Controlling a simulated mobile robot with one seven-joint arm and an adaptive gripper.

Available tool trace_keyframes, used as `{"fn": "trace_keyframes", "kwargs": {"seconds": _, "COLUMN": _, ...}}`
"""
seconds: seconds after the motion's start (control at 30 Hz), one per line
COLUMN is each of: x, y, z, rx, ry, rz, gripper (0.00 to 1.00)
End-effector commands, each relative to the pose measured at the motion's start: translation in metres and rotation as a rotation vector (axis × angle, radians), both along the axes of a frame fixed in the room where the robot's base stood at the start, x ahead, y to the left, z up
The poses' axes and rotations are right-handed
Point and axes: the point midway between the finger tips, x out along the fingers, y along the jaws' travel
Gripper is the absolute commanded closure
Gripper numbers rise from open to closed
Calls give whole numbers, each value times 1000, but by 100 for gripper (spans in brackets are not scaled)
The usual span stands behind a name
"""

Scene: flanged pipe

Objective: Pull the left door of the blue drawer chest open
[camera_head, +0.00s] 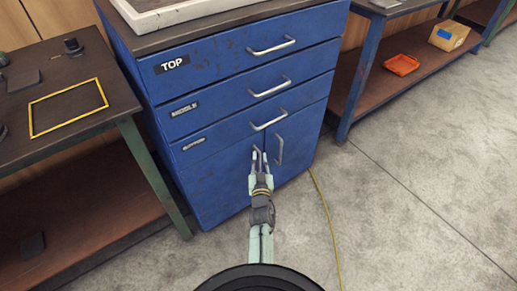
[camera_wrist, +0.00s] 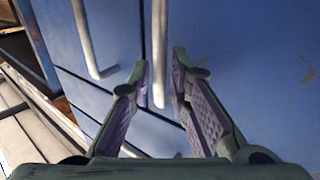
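The blue drawer chest (camera_head: 235,95) stands ahead with two doors below its drawers. The left door (camera_head: 212,188) looks shut and flush, and its blue face fills the right of the wrist view (camera_wrist: 250,60). My gripper (camera_head: 259,158) is at the left door's upper inner corner, by its handle. In the wrist view my gripper (camera_wrist: 160,66) is open, with the silver left door handle (camera_wrist: 159,35) upright between its fingers. I see no clear contact. The right door's handle (camera_head: 280,150) is close beside it and also shows in the wrist view (camera_wrist: 87,35).
A dark workbench (camera_head: 95,125) with a yellow frame (camera_head: 68,107) stands close on the left. A shelf unit (camera_head: 357,75) with an orange tray (camera_head: 401,65) is at right. A yellow cable (camera_head: 327,215) lies on otherwise clear floor.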

Motion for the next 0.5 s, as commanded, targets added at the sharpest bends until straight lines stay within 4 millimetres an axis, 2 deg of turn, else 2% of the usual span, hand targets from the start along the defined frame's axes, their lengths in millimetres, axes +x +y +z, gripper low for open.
{"fn": "trace_keyframes", "kwargs": {"seconds": 0.37, "x": -1, "y": -1, "z": 0, "rx": 1, "ry": 0, "rz": 0, "gripper": 82}}
{"fn": "trace_keyframes", "kwargs": {"seconds": 0.5, "x": -1, "y": -1, "z": 0, "rx": 1, "ry": 0, "rz": 0, "gripper": 90}}
